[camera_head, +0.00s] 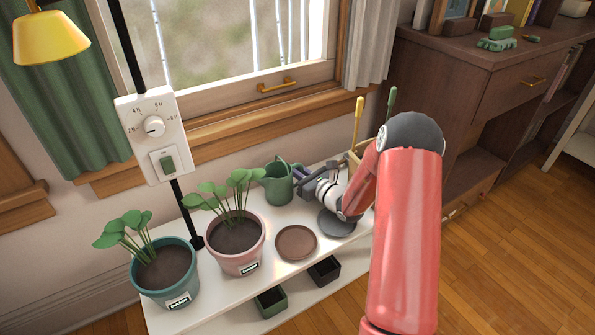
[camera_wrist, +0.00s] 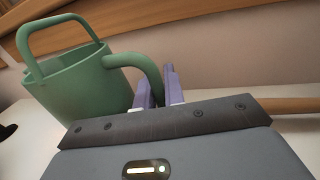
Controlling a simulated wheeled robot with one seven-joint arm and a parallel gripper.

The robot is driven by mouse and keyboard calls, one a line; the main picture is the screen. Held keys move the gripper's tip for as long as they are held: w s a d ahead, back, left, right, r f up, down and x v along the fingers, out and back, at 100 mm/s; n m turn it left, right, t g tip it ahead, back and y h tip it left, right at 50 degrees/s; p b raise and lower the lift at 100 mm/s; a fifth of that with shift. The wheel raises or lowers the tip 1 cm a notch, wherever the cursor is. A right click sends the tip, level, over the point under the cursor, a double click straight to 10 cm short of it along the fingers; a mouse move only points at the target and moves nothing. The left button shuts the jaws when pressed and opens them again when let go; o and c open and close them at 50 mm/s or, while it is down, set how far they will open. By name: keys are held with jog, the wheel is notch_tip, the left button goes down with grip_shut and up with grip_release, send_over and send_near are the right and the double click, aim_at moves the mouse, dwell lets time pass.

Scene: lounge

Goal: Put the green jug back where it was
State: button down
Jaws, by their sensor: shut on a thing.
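The green jug (camera_head: 278,184) is upright at the back of the white bench, right of the pink pot. In the wrist view the jug (camera_wrist: 85,85) fills the left side, with a hoop handle on top and a curved side handle. My gripper (camera_head: 300,182) is at the jug's right side. In the wrist view its purple fingers (camera_wrist: 157,90) are shut on the side handle. I cannot tell whether the jug's base touches the bench.
The white bench (camera_head: 215,295) also holds a pink pot (camera_head: 236,262) and a teal pot (camera_head: 170,290) with plants, a brown saucer (camera_head: 296,243) and a grey saucer (camera_head: 337,222). Small green (camera_head: 271,302) and black (camera_head: 324,270) planters are in front. A black pole with a control box (camera_head: 152,135) rises behind.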

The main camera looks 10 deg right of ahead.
jog(key=shift+f, duration=0.1)
jog(key=c, duration=1.5)
grip_release()
jog(key=v, duration=1.1)
jog(key=shift+s, duration=0.1)
jog(key=shift+s+d+r, duration=0.1)
jog(key=shift+s+r, duration=0.15)
jog(key=s+a+r+n+g+y, duration=0.4)
jog(key=s+a+r+n+g, duration=0.8)
jog(key=a+n, duration=0.4)
jog(key=s+r+n+g+h, duration=0.1)
jog(key=s+n+g+h, duration=0.1)
jog(key=s+n+h, duration=0.7)
jog(key=s+d+r+n+t+h, duration=0.3)
jog(key=s+d+r+n, duration=0.2)
jog(key=s+d, duration=0.3)
jog(key=shift+r+t+h, duration=0.3)
jog(key=shift+t+h, duration=0.1)
